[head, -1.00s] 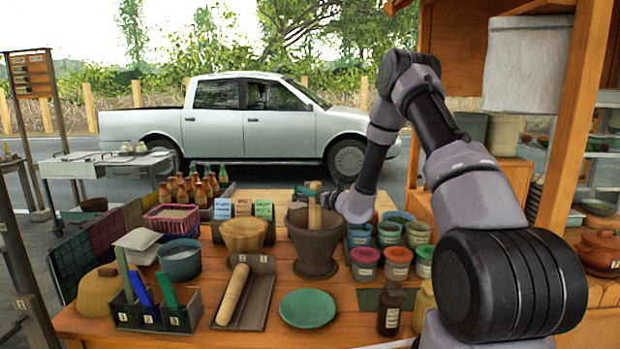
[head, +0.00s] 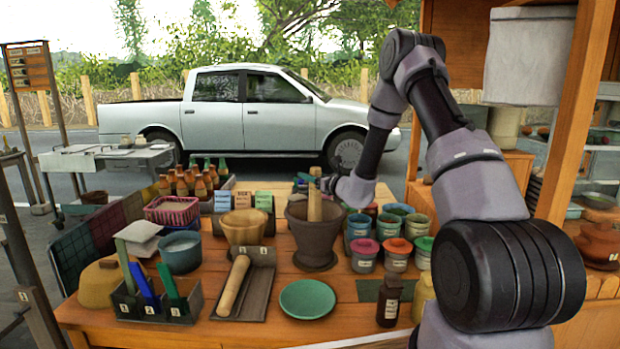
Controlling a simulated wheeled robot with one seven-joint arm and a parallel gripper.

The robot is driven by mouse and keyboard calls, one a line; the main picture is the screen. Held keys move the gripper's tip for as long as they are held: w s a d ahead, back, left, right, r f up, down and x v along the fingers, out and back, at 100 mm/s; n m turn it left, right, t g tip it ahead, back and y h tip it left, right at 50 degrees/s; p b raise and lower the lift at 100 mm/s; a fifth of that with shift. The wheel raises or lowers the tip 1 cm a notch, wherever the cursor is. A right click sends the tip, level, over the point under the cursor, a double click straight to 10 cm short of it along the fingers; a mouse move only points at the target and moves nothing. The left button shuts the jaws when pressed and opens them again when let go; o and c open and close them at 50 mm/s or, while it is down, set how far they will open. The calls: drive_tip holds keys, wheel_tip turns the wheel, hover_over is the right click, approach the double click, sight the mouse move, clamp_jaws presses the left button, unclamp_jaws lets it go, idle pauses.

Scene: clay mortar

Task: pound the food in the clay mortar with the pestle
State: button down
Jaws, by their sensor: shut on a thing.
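The clay mortar (head: 314,237) is a dark brown footed bowl standing upright on the wooden table. A light wooden pestle (head: 315,208) stands nearly upright, its lower end hidden inside the mortar. My gripper (head: 314,184) is above the mortar's rim, reaching in from the right, and is shut on the upper part of the pestle. The fingers are small and partly hidden by the pestle. The food inside the mortar cannot be seen, and I cannot tell whether the pestle touches it.
Tubs (head: 395,252) stand close to the mortar's right. A green plate (head: 307,299) lies in front, beside a tray (head: 258,300) holding a wooden roller. A wooden bowl (head: 244,229) stands left, and bottles (head: 200,185) stand farther back. A dark bottle (head: 389,300) stands at front right.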

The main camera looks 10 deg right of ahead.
idle(0.3)
drive_tip(key=shift+d+f, duration=0.1)
drive_tip(key=shift+f, duration=2.6)
wheel_tip(320, 180, up, 5)
drive_tip(key=shift+w+r, duration=0.15)
drive_tip(key=shift+r, duration=0.05)
wheel_tip(320, 180, down, 5)
drive_tip(key=shift+f, duration=0.2)
